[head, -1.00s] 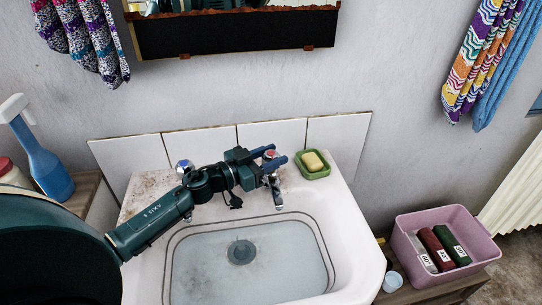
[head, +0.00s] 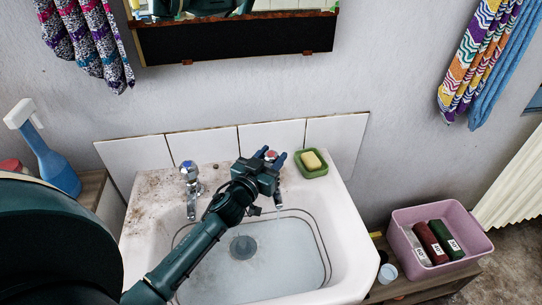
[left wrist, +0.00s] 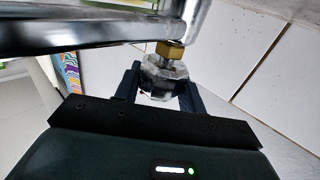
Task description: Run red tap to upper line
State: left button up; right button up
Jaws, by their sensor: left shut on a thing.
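The red tap (head: 271,155), a chrome tap with a red-marked top, stands at the back right of the white basin (head: 345,235). My left gripper (head: 275,160) is shut on its knob. In the left wrist view, the clear faceted knob (left wrist: 163,78) sits between the fingers, below a brass collar. The spout (head: 278,198) points down into the basin, with a faint pale streak under it that looks like water. Cloudy water (head: 285,262) covers the drain. Dark lines (head: 312,222) run around the inner wall, above the water where I can see. My right gripper is not in view.
A blue-marked tap (head: 189,172) stands at the back left. A green soap dish (head: 312,171) with yellow soap is close right of the red tap. A pink tub (head: 470,250) stands at right, a blue spray bottle (head: 52,165) at left. A mirror (head: 235,38) hangs above.

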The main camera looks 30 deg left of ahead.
pick_arm(q)
jog(key=shift+n+y, duration=0.5)
jog(key=shift+y, duration=0.3)
jog(key=o, duration=1)
jog(key=s+b, duration=0.1)
jog(key=s, duration=1.2)
jog(key=shift+s+d, duration=0.1)
jog(key=shift+d, duration=0.1)
